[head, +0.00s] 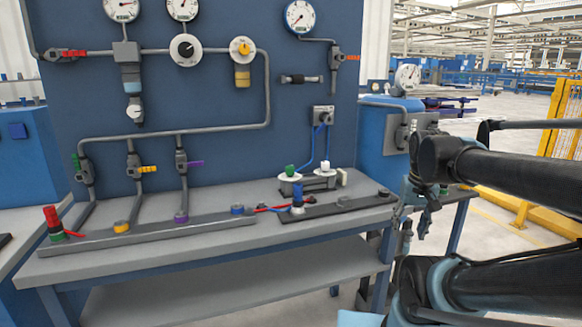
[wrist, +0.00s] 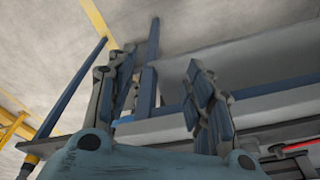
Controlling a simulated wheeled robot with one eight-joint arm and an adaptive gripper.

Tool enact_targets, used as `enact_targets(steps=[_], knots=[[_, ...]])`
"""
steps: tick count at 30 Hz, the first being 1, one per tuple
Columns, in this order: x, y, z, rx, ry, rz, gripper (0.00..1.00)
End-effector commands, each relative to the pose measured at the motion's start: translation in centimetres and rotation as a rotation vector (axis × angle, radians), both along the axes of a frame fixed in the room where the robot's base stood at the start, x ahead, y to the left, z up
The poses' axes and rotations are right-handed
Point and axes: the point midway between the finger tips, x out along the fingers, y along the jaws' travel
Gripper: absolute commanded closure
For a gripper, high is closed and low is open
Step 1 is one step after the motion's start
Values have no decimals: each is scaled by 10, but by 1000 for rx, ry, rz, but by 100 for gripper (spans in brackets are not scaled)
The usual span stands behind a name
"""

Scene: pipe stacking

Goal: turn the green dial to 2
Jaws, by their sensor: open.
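The green dial (head: 290,171) is a small green knob on a round white plate. It sits on a grey box (head: 318,183) at the back right of the bench in the head view. The marks on its plate are too small to read. A similar white dial (head: 324,167) is just to its right. My gripper (head: 414,228) is open and empty, off the right end of the bench and well to the right of the green dial. In the wrist view, its two fingers (wrist: 162,85) are spread apart, and the dial is not seen.
The grey bench (head: 200,250) carries a dark rail with a blue-topped fitting (head: 297,197) in front of the dials. A blue panel (head: 300,110) with pipes, valves and gauges rises behind. Blue cables hang near the dials. A side table stands at right behind my arm.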

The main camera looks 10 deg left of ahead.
Motion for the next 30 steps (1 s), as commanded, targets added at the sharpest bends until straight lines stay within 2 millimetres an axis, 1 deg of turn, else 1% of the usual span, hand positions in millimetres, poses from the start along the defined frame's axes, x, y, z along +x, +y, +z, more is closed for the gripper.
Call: enact_targets(steps=[1,3,8,9,11,15,20,21,23,24,30], knots=[[14,10,20,5,8,0,53],[32,23,43,12,18,-13,53],[70,58,92,23,44,-41,53],[79,69,103,25,52,-49,53],[93,85,119,28,61,-60,53],[122,127,155,32,83,-86,53],[151,181,190,31,109,-116,53],[158,196,198,30,114,-124,53],[166,219,208,29,122,-135,53],[171,235,216,27,128,-141,53],[189,313,242,17,152,-180,53]])
